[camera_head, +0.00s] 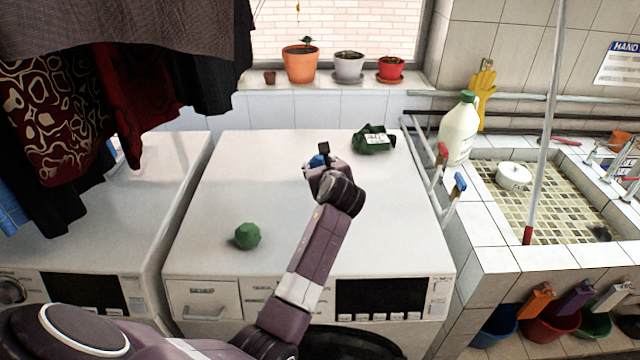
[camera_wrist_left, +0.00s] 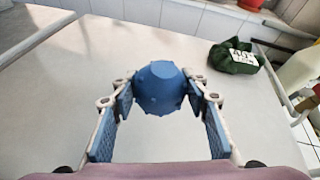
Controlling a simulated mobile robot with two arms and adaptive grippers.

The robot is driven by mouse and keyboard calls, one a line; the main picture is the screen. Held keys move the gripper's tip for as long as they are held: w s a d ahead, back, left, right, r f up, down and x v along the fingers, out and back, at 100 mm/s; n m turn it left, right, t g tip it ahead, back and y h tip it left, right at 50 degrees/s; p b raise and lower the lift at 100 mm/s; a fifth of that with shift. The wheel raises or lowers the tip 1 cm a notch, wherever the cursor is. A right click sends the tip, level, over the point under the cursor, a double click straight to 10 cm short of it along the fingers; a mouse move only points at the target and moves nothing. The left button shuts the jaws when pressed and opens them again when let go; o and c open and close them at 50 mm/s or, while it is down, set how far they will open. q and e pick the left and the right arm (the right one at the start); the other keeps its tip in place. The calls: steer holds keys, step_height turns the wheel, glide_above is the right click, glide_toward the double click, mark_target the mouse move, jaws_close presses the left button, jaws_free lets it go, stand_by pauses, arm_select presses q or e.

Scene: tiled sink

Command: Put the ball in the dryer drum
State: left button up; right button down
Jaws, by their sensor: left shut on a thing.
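A blue ball (camera_wrist_left: 160,88) is held between the fingers of my left gripper (camera_wrist_left: 160,95), which is shut on it. In the head view my left gripper (camera_head: 321,158) is over the back middle of the right machine's top (camera_head: 240,180), and the blue ball (camera_head: 317,161) shows partly behind the wrist. I cannot tell how high the ball is above the top. A faceted green ball (camera_head: 247,235) lies near the front left of that top. The machine's front door is mostly hidden by my arm. My right gripper is not in view.
A dark green bag (camera_head: 374,139) lies at the back right of the top. A second machine (camera_head: 150,190) stands on the left under hanging clothes (camera_head: 120,85). Pots line the sill (camera_head: 330,98). A tiled sink (camera_head: 530,200), white bottle (camera_head: 459,130) and pole are on the right.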

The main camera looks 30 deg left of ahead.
arm_select(q)
step_height(320, 180, down, 7)
steer(key=shift+f, duration=0.2)
stand_by(0.4)
steer(key=o, duration=1.2)
steer(key=shift+f, duration=0.15)
steer(key=shift+c, duration=0.2)
